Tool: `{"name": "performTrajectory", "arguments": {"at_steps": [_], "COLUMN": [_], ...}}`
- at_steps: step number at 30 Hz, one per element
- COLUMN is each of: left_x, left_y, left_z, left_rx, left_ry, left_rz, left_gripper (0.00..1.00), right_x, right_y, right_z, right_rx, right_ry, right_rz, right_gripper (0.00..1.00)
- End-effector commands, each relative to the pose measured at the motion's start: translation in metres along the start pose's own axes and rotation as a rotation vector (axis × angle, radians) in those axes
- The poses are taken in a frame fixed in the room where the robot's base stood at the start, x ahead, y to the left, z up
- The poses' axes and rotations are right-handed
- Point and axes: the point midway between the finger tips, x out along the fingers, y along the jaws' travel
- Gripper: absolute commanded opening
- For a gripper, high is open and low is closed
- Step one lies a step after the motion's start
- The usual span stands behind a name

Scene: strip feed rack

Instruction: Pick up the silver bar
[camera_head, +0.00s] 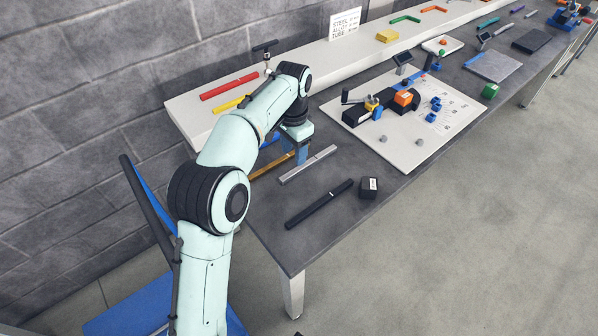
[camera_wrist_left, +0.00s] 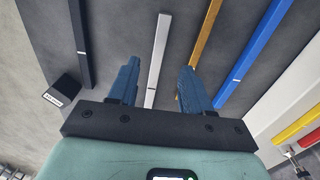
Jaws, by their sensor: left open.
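The silver bar (camera_head: 307,165) lies flat on the dark grey table in the head view, between a black bar and a gold bar. In the left wrist view the silver bar (camera_wrist_left: 157,60) runs lengthwise between the two blue fingers. My left gripper (camera_wrist_left: 157,85) is open and empty, with one finger to each side of the bar's line. In the head view my left gripper (camera_head: 302,152) is above the table near the bar, partly hidden by my own arm. My right gripper is not in view.
A black bar (camera_head: 319,204) and a small black block (camera_head: 369,188) lie nearer the table's front edge. A gold bar (camera_head: 272,166) and blue bar (camera_wrist_left: 255,52) lie on the other side. A white board (camera_head: 402,150) with a mechanism stands to the right.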

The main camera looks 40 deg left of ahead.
Motion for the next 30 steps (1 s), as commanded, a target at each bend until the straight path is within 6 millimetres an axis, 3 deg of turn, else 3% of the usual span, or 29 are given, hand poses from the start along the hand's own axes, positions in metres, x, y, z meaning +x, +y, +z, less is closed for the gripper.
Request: {"name": "performTrajectory", "arguments": {"at_steps": [8, 16, 26, 30], "left_x": [0.024, 0.063, 0.07, 0.07], "left_y": [0.001, 0.003, 0.003, 0.003], "left_z": [0.001, 0.003, 0.002, 0.002], "left_rx": [0.0, -0.001, 0.0, 0.0], "left_ry": [-0.001, -0.002, 0.001, 0.001], "left_rz": [0.001, 0.0, -0.001, 0.0], "left_gripper": [0.49, 0.49, 0.49, 0.07], "right_x": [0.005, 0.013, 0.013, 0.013], "right_y": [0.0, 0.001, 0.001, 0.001], "right_z": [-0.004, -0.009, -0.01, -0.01], "right_rx": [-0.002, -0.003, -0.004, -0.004], "right_ry": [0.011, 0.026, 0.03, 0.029], "right_rz": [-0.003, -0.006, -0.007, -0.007], "right_gripper": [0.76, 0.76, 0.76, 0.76]}}
